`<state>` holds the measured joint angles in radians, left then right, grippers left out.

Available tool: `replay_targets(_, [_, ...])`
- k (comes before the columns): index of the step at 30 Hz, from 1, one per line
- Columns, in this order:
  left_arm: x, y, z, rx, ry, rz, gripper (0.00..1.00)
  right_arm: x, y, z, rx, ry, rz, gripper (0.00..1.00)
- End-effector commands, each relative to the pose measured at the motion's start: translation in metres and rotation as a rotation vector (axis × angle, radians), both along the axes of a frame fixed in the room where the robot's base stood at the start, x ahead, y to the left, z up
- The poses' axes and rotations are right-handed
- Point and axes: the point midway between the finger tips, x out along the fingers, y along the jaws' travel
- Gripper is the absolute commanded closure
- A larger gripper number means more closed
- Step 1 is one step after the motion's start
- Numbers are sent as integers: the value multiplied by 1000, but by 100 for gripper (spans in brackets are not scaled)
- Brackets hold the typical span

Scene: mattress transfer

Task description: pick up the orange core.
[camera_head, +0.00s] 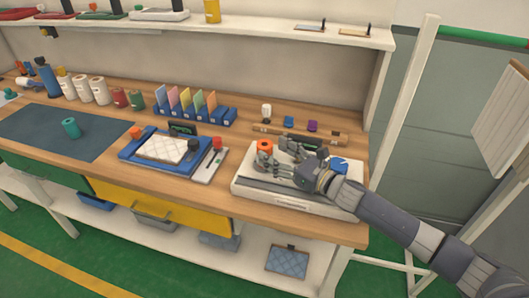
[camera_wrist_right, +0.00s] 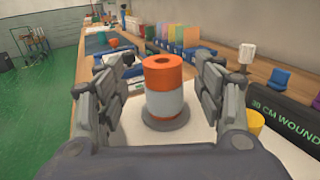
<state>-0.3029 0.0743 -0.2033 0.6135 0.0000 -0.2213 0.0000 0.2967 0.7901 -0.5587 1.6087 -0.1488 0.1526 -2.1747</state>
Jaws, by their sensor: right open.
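The orange core (camera_head: 265,146) stands upright on the white machine base (camera_head: 240,181) at the right end of the bench. In the right wrist view the core (camera_wrist_right: 163,92) is a cylinder with an orange top, a pale middle band and a hole in its top, standing on a grey round base. My right gripper (camera_head: 279,160) is open, reaching in from the right at the core's height. In the wrist view its two fingers (camera_wrist_right: 160,70) are to the left and right of the core, with gaps visible on both sides. My left gripper is not in view.
A blue tray (camera_head: 128,162) with a white pad lies left of the machine. A teal core (camera_head: 70,127) stands on the dark mat (camera_head: 35,125). A black block with "WOUND" lettering (camera_wrist_right: 285,110) and a yellow piece (camera_wrist_right: 248,122) are close to the right finger.

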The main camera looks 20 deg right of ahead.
Motion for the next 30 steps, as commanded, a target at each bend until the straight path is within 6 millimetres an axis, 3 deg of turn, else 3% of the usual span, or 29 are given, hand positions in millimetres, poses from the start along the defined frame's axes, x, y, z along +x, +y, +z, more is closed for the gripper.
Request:
replay_targets(4, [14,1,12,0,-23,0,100,15,7,2,2,-1,0,37])
replay_targets(12, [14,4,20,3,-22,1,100,40,20,-2,1,0,0,37])
replay_targets(21, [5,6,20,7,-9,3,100,43,22,-3,1,-1,1,37])
replay_targets(23, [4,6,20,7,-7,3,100,43,22,-3,1,-1,1,46])
replay_targets(28, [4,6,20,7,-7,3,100,43,22,-3,0,0,0,85])
replay_targets(30, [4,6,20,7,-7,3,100,43,22,-3,0,0,0,86])
